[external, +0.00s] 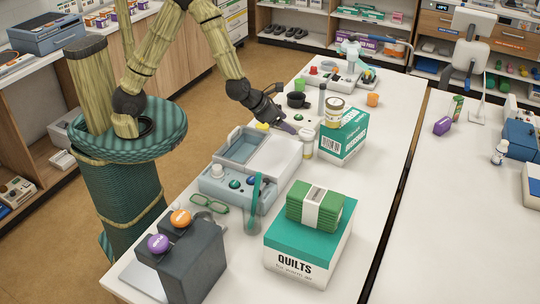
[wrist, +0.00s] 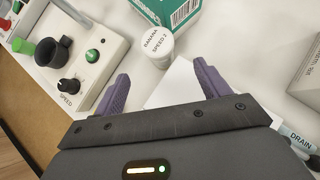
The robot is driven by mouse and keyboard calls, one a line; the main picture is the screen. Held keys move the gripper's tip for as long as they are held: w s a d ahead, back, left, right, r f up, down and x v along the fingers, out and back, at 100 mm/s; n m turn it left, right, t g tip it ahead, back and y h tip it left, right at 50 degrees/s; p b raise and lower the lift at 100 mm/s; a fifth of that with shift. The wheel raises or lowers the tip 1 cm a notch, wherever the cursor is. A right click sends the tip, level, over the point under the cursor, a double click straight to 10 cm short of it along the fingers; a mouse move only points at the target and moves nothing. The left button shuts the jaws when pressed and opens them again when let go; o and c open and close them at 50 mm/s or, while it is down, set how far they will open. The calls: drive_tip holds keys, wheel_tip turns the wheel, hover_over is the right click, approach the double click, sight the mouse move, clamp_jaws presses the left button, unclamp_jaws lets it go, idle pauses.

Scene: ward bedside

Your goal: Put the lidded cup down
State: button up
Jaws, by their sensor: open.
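In the external view my gripper (external: 286,128) is low over the table, just left of the cup. The cup lies beyond the fingertips in the wrist view, apart from them.
A green and white box (external: 342,137) with a tin (external: 335,110) on it stands behind the cup. A white device with knobs (wrist: 75,50) is left in the wrist view. A grey-white machine (external: 250,170) and a quilts box (external: 308,250) stand nearer.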

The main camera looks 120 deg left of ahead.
drive_tip(key=d+m+h, duration=0.1)
drive_tip(key=d+m, duration=0.2)
drive_tip(key=m, duration=0.1)
drive_tip(key=d+r+m+h, duration=0.1)
drive_tip(key=d+m, duration=0.2)
drive_tip(key=m, duration=0.1)
drive_tip(key=d+m+t+h, duration=0.1)
drive_tip(key=d+m, duration=0.2)
drive_tip(key=m, duration=0.2)
drive_tip(key=shift+w+d+r, duration=0.3)
drive_tip(key=shift+d+r, duration=0.05)
drive_tip(key=s+d+r+m+g+h, duration=0.1)
drive_tip(key=s+d+m, duration=0.5)
drive_tip(key=m, duration=1)
drive_tip(key=s+d+m+g+h, duration=0.2)
drive_tip(key=s+d+m, duration=0.5)
drive_tip(key=m, duration=0.8)
drive_tip(key=s+g, duration=0.1)
drive_tip(key=s, duration=0.2)
drive_tip(key=shift+r+m+g, duration=0.4)
drive_tip(key=shift+o, duration=0.4)
